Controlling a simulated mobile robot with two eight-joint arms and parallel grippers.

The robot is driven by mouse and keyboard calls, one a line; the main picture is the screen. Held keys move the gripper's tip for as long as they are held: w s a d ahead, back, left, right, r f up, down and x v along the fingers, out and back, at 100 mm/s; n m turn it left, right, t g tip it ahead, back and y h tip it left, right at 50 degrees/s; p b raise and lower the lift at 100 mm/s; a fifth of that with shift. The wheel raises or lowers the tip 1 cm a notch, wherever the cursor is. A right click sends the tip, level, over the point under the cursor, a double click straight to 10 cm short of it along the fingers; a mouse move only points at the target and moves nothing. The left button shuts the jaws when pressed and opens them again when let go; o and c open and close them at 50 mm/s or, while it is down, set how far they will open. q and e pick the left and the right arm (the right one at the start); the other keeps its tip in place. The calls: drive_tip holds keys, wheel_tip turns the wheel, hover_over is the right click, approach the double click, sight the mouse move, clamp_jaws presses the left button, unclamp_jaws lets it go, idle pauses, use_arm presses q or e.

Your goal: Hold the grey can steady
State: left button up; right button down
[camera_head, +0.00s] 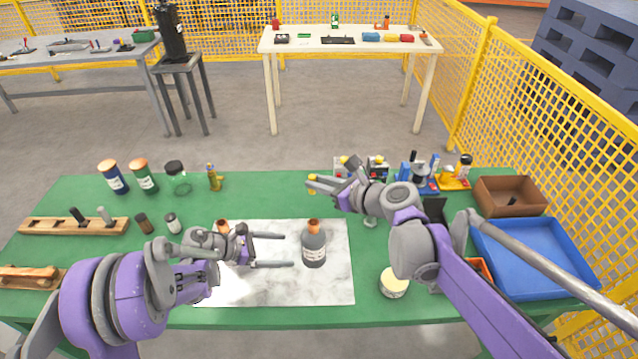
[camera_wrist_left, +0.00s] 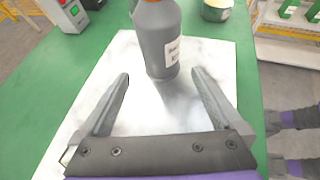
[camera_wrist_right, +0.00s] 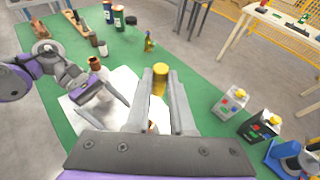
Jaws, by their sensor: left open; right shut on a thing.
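The grey can (camera_head: 314,248) is a grey bottle-shaped container with a pale label and an orange-brown neck. It stands upright on the white marbled mat (camera_head: 335,285). My left gripper (camera_head: 288,250) is open and points at it from the left. In the left wrist view the can (camera_wrist_left: 157,38) stands just beyond the fingertips, centred between them, with its top cut off. My right gripper (camera_head: 314,184) is shut on a yellow cap (camera_wrist_right: 159,78), held in the air above and behind the can. In the right wrist view the can is mostly hidden behind the gripper.
A round tin (camera_head: 394,284) stands right of the mat. A brown box (camera_head: 510,197) and a blue tray (camera_head: 535,260) are at the right. Jars (camera_head: 143,177) line the back left, and a wooden rack (camera_head: 75,227) lies at the left.

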sight(309, 252)
use_arm(q)
drive_tip(key=x, duration=0.6)
drive_tip(key=shift+d+f, duration=0.15)
drive_tip(key=shift+f, duration=0.05)
drive_tip(key=shift+b+x, duration=0.7)
drive_tip(key=shift+x, duration=0.35)
drive_tip(key=shift+d+f, duration=0.3)
drive_tip(key=shift+d, duration=0.15)
use_arm(e)
drive_tip(key=f, duration=0.1)
drive_tip(key=s+f, duration=0.1)
drive_tip(key=f, duration=0.1)
use_arm(q)
drive_tip(key=shift+w+d, duration=0.15)
use_arm(e)
drive_tip(key=shift+w+f, duration=0.1)
drive_tip(key=shift+f, duration=0.05)
use_arm(q)
drive_tip(key=c, duration=0.8)
drive_tip(key=shift+o, duration=0.2)
